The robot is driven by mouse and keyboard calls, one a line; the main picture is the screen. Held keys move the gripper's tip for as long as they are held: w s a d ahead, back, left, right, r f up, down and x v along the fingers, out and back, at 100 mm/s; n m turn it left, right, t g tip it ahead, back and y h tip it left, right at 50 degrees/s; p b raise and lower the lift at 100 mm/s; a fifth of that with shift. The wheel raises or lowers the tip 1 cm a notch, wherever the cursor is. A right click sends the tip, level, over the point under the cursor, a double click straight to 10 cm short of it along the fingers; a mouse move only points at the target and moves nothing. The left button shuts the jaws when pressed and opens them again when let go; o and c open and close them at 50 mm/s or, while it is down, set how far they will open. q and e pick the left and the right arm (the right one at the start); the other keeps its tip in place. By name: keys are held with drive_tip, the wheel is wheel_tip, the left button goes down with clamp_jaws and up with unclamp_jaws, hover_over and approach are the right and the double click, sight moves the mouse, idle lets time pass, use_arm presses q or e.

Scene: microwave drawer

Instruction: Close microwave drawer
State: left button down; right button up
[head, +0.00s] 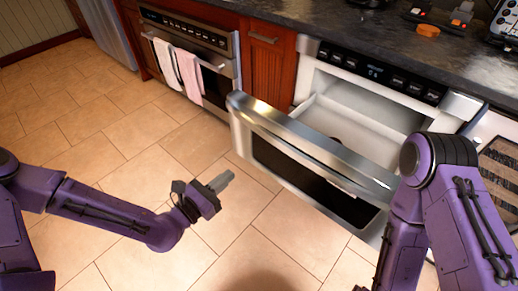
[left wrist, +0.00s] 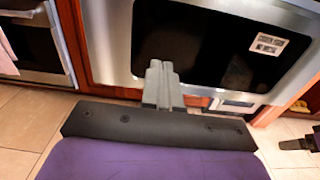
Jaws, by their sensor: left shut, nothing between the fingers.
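The microwave drawer (head: 310,150) is pulled out from under the counter, with its steel front and dark window facing me. Its white inside shows behind the front. In the left wrist view the drawer front (left wrist: 110,40) stands ahead with its dark window and a label. My left gripper (head: 222,181) is shut and empty, to the left of the drawer front and apart from it in the head view. Its fingers also show in the left wrist view (left wrist: 158,75), together and overlapping the front's lower part in the picture. My right arm covers the drawer's right end; its gripper is not visible.
An oven (head: 195,45) with towels (head: 188,72) on its handle is left of the drawer. The dark countertop (head: 400,45) above holds several items, including an orange object (head: 427,30). Tiled floor (head: 120,120) is open at the left.

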sight(265, 142)
use_arm(q)
drive_tip(key=x, duration=0.4)
drive_tip(key=b+x, duration=0.1)
drive_tip(key=x, duration=0.4)
drive_tip(key=b+x, duration=0.1)
drive_tip(key=x, duration=0.4)
drive_tip(key=shift+r, duration=0.35)
drive_tip(key=shift+w, duration=0.15)
